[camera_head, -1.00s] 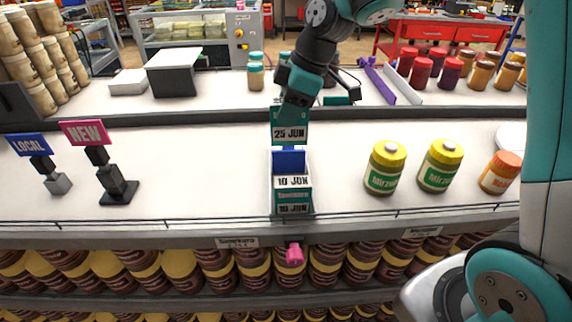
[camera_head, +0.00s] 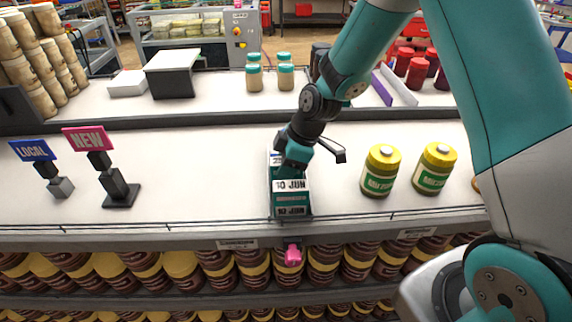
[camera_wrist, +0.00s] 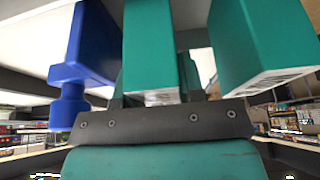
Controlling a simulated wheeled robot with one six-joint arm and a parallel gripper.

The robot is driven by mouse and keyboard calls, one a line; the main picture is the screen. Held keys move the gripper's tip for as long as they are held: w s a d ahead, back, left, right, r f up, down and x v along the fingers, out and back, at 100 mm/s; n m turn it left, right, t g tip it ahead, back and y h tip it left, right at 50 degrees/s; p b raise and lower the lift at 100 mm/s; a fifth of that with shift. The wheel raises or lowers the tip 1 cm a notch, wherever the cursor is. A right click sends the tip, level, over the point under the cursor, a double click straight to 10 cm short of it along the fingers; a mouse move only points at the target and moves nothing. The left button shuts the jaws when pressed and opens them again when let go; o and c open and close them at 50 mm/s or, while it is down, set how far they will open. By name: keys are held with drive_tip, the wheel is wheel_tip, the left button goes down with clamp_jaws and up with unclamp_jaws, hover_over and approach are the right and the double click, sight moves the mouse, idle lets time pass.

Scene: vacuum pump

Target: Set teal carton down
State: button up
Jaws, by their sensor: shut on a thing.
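My gripper (camera_head: 292,158) is low over the back part of a narrow front-to-back row at the counter's front edge. It is shut on the teal carton, which it mostly hides in the head view. In the wrist view a teal carton (camera_wrist: 150,45) stands in the middle, just beyond the dark gripper bar, and seems to be the held one. Two teal cartons, marked 10 JUN (camera_head: 291,186) and 19 JUN (camera_head: 291,210), stand in the row in front of my gripper. Whether the held carton touches the counter is hidden.
A blue piece (camera_wrist: 85,50) is at the left in the wrist view, another teal carton (camera_wrist: 262,45) at the right. Yellow-lidded jars (camera_head: 381,171) stand right of the row. The NEW sign (camera_head: 88,139) stands left, with bare counter between. A thin rail runs along the front edge.

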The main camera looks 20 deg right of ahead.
drive_tip(key=o, duration=0.5)
drive_tip(key=shift+f, duration=0.15)
drive_tip(key=o, duration=0.4)
drive_tip(key=shift+d+r, duration=0.1)
drive_tip(key=shift+r, duration=0.35)
drive_tip(key=s+a+b+v, duration=0.1)
drive_tip(key=b+v, duration=0.1)
drive_tip(key=v, duration=0.9)
drive_tip(key=s+a+r+m, duration=0.2)
drive_tip(key=s, duration=0.5)
drive_tip(key=s+a+r+m+g, duration=0.1)
drive_tip(key=s+a+r+m, duration=0.1)
drive_tip(key=s, duration=0.6)
drive_tip(key=s+a+r+m, duration=0.3)
drive_tip(key=s, duration=0.4)
drive_tip(key=shift+s+a, duration=0.25)
drive_tip(key=shift+a, duration=0.05)
